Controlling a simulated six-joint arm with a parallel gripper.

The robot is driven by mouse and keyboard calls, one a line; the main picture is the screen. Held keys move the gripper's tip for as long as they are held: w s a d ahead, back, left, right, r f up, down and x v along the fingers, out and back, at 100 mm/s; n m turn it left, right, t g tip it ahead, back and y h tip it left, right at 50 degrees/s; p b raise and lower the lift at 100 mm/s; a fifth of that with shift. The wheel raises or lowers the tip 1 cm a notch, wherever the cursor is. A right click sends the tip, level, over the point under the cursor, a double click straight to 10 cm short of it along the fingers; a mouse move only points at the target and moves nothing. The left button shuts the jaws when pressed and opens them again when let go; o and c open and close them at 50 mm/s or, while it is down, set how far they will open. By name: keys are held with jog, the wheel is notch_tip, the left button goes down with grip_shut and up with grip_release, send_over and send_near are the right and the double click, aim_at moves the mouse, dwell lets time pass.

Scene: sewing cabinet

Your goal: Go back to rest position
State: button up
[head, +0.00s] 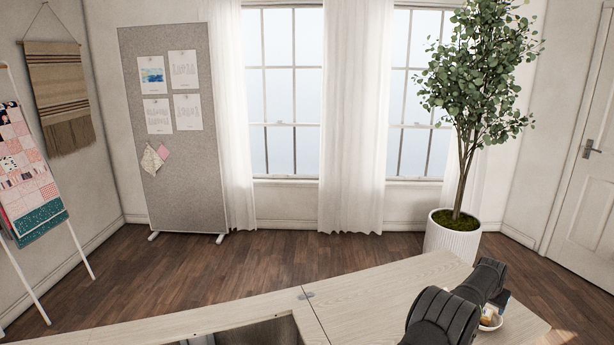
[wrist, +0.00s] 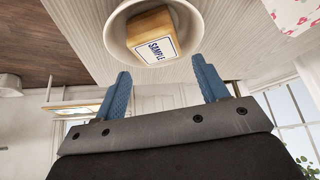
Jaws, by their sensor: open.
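My gripper (wrist: 161,66) has two blue fingers spread apart with nothing between them. Just beyond the fingertips in the wrist view is a white round bowl (wrist: 123,22) holding a wooden block (wrist: 153,36) with a label reading "SAMPLE". The bowl stands on the pale wood top (wrist: 225,25). In the head view my dark arm reaches over the right part of the cabinet top (head: 370,295). The bowl (head: 491,325) shows there only in part, behind the arm, and my fingers are mostly hidden.
A red-and-white patterned item (wrist: 292,14) lies at the wrist view's upper right. The cabinet top has an opening (head: 265,332) left of the arm. A potted tree (head: 453,235) stands beyond the cabinet. A pinboard (head: 175,130) and quilt rack (head: 30,190) stand farther left.

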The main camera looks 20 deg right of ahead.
jog(key=s+a+r, duration=0.1)
jog(key=s+r, duration=0.6)
jog(key=s, duration=0.4)
jog(key=w+a+f+n, duration=0.1)
jog(key=w+a+f, duration=0.1)
jog(key=w+a, duration=0.6)
jog(key=w+a+f+n+t+y, duration=0.1)
jog(key=w+a+f+n, duration=0.1)
jog(key=w+a, duration=0.7)
jog(key=w+a+f+n+t, duration=0.1)
jog(key=w+a+f+n, duration=0.1)
jog(key=w+a, duration=0.7)
jog(key=shift+w+a+f+y, duration=0.1)
jog(key=shift+a+y, duration=0.05)
jog(key=shift+a, duration=0.7)
jog(key=shift+w+a+f+y, duration=0.1)
jog(key=shift+a+y, duration=0.05)
jog(key=shift+a, duration=0.65)
jog(key=shift+w+a+f, duration=0.1)
jog(key=shift+w+a, duration=0.1)
jog(key=shift+a, duration=0.35)
jog(key=shift+d, duration=0.1)
